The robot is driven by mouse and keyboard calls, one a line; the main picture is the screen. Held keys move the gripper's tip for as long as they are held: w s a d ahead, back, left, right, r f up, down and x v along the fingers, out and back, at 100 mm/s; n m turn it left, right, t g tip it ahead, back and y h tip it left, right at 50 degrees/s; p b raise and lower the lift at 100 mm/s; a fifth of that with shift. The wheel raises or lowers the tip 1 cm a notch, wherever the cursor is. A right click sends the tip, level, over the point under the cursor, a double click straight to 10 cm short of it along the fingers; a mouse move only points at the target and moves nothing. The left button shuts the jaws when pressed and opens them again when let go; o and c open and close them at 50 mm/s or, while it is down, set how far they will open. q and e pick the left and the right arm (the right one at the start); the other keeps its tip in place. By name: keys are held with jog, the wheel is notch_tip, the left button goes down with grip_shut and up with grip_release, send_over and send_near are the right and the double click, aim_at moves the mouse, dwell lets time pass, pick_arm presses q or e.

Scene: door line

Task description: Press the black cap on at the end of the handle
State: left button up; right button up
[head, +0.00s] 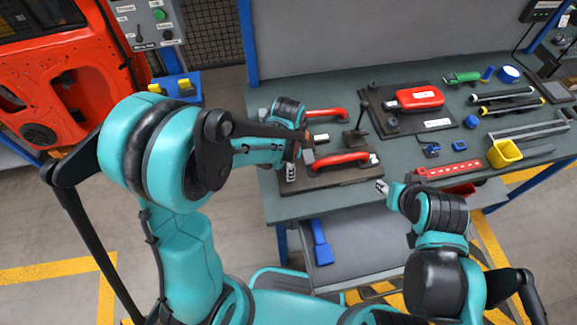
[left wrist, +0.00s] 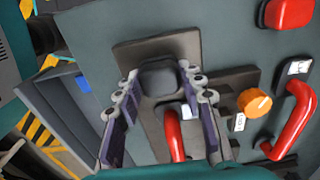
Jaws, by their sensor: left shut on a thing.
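The black cap (left wrist: 160,78) sits between the fingertips of my left gripper (left wrist: 160,88) in the left wrist view, with a finger on either side. The red handle (left wrist: 173,136) runs back from just beside the cap, with a small silver part next to it. Whether the cap touches the handle's end or is seated cannot be told. In the head view my left gripper (head: 291,172) is at the left end of the front red handle (head: 345,158), and the cap is hidden there. My right gripper (head: 381,187) is empty near the bench's front edge; its jaws are too small to judge.
A second red handle (head: 326,113) lies behind, with an orange knob (left wrist: 254,102) nearby. A lower grey shelf (head: 360,255) is in front.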

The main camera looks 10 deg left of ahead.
pick_arm(q)
jog(key=shift+f+b, duration=0.5)
jog(key=shift+f, duration=0.05)
dwell(0.5)
jog(key=o, duration=1.2)
jog(key=shift+r, duration=0.15)
notch_tip(320, 180, up, 12)
